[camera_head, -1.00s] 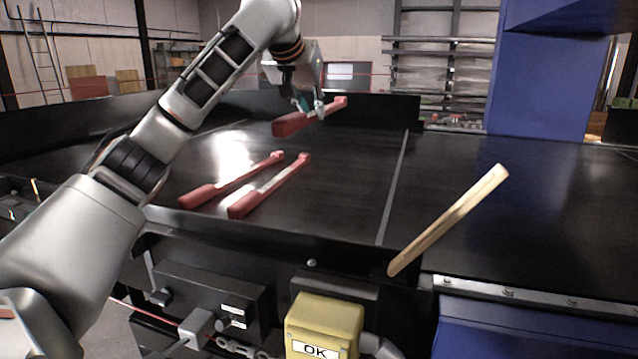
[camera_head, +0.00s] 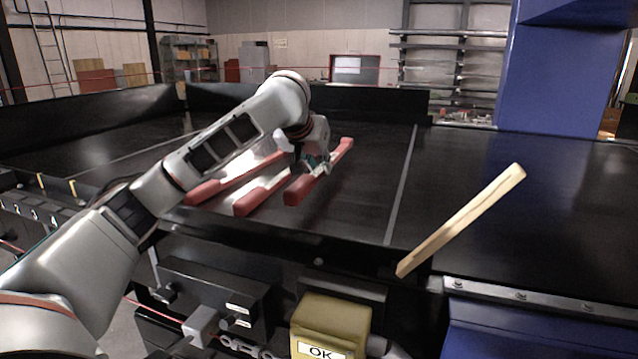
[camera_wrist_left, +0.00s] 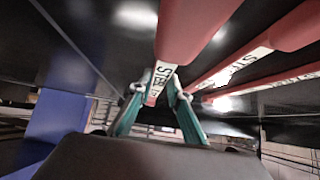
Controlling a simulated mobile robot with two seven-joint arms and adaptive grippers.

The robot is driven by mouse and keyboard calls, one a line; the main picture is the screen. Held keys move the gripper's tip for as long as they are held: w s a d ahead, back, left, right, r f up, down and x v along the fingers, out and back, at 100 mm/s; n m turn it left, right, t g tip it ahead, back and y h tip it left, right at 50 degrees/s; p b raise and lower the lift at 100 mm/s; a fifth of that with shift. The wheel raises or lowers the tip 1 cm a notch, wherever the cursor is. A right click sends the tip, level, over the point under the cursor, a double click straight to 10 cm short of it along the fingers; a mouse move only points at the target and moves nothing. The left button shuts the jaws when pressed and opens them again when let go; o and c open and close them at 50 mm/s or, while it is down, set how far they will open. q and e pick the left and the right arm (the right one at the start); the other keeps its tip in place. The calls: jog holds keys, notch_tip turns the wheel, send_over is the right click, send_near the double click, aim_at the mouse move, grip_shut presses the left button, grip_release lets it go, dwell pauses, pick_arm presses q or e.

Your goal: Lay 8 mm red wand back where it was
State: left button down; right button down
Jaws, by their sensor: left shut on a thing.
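My left gripper (camera_head: 316,166) is shut on a red wand (camera_head: 301,192), around its pale labelled middle part. The same held wand (camera_wrist_left: 188,35) runs up between the fingers (camera_wrist_left: 160,92) in the left wrist view. It is at or just above the black belt; I cannot tell whether it touches. Two more red wands lie to its left on the belt, the middle one (camera_head: 249,204) and the far-left one (camera_head: 203,193), about parallel to it. My arm hides part of both. The size marks are too small to read. My right gripper is not in view.
A wooden stick (camera_head: 462,220) lies at the right, across the belt's edge. A yellow OK box (camera_head: 333,318) is at the front. A blue housing (camera_head: 553,75) rises at the right. The black belt (camera_head: 365,205) right of the held wand is clear.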

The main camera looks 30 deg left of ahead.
aim_at(306, 176)
pick_arm(q)
jog(key=shift+f, duration=2.35)
jog(key=c, duration=1.9)
grip_release()
jog(key=shift+f, duration=0.1)
jog(key=v, duration=1.1)
jog(key=shift+w, duration=0.1)
jog(key=shift+s+d+r, duration=0.1)
jog(key=shift+s+r, duration=0.35)
